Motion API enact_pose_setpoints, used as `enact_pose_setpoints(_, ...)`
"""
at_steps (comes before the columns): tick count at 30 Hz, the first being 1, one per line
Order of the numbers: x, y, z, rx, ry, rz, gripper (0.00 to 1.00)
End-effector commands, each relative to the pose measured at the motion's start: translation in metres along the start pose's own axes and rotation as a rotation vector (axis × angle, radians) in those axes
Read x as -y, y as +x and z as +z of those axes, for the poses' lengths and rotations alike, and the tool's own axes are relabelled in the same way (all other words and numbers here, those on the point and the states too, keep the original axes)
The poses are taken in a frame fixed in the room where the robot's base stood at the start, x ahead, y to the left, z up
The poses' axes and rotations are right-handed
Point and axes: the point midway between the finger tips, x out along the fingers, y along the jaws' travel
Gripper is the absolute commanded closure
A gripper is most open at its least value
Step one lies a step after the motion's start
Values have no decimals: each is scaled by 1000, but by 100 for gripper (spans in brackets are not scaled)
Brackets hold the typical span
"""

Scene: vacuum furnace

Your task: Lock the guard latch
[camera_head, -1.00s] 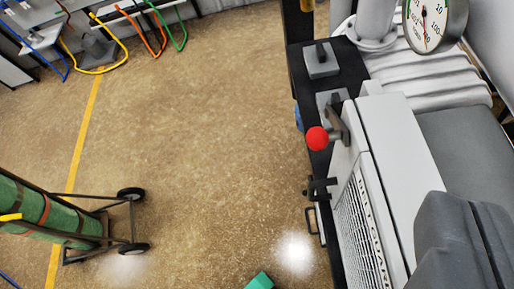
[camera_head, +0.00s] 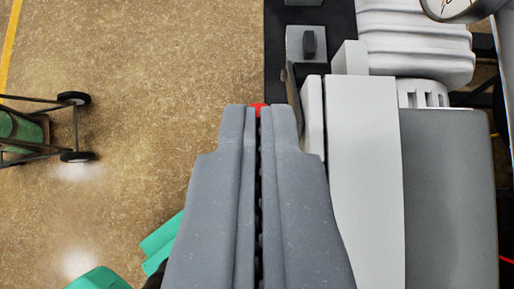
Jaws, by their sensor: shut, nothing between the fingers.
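My gripper (camera_head: 260,125) is shut and empty, with its two grey fingers together in the lower middle of the picture. Just past the fingertips, a small part of a red knob (camera_head: 258,105) shows; the fingers hide the rest. I cannot tell whether they touch it. Part of the knob's dark lever (camera_head: 291,84) shows along the left side of the light grey housing (camera_head: 365,140). No part is clearly recognisable as the guard latch; the housing's lower left side is hidden behind the gripper.
A black ledge (camera_head: 275,55) carries a grey block with a dark switch (camera_head: 307,42). A dark grey panel (camera_head: 448,190) lies right of the housing. A gas cylinder cart (camera_head: 72,128) stands at the left. The floor between is clear, with green pieces (camera_head: 160,243) below.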

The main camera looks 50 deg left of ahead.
Motion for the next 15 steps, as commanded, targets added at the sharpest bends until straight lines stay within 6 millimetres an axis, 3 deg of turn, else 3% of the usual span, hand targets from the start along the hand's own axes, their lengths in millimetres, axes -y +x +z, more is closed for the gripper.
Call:
enact_pose_setpoints(4,1,28,0,5,2,-4,100)
enact_pose_setpoints(15,1,50,23,2,0,-1,100)
